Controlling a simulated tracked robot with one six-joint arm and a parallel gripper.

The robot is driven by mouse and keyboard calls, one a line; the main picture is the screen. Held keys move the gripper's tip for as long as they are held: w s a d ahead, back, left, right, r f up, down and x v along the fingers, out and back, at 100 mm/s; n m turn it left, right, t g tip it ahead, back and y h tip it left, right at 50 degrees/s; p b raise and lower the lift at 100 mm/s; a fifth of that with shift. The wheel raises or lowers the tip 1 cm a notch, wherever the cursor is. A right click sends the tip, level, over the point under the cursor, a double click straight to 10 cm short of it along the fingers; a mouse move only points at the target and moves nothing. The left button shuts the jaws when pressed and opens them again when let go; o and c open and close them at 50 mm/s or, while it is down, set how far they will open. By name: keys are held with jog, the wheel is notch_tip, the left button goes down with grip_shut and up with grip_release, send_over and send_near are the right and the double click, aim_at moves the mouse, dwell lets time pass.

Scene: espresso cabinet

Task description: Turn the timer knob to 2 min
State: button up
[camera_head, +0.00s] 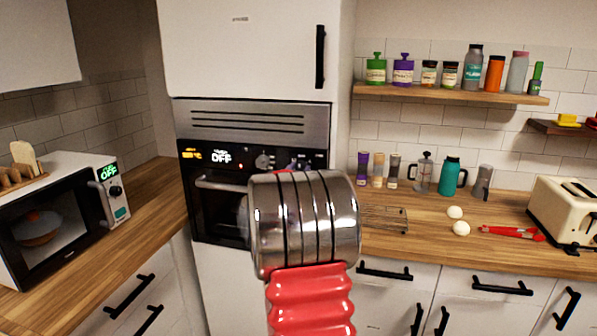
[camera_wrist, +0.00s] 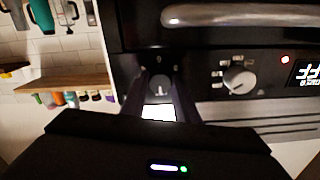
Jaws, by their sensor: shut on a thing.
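A small round knob (camera_wrist: 158,85) sits on the black oven control panel (camera_head: 240,155) between my gripper's fingers. My gripper (camera_wrist: 160,98) is shut on this knob, one finger on each side. A light mark on the knob shows, but its labels are too small to read, so I cannot tell its setting. In the head view my own arm hides this knob and most of the gripper. A second, larger knob (camera_wrist: 238,80) stands beside it and also shows in the head view (camera_head: 264,161). The oven display (camera_head: 221,158) reads OFF.
The oven door handle (camera_head: 220,184) runs just below the panel. A microwave (camera_head: 110,200), also showing OFF, stands on the left counter. On the right are a wire rack (camera_head: 385,218), eggs (camera_head: 461,228), bottles and a toaster (camera_head: 565,210). A shelf (camera_head: 450,94) holds several jars.

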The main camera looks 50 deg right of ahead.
jog(key=c, duration=0.3)
jog(key=shift+c, duration=0.2)
jog(key=shift+m, duration=0.5)
jog(key=m, duration=0.7)
jog(key=shift+f+m, duration=0.1)
jog(key=shift+m, duration=1.8)
jog(key=o, duration=1.1)
jog(key=shift+c, duration=0.2)
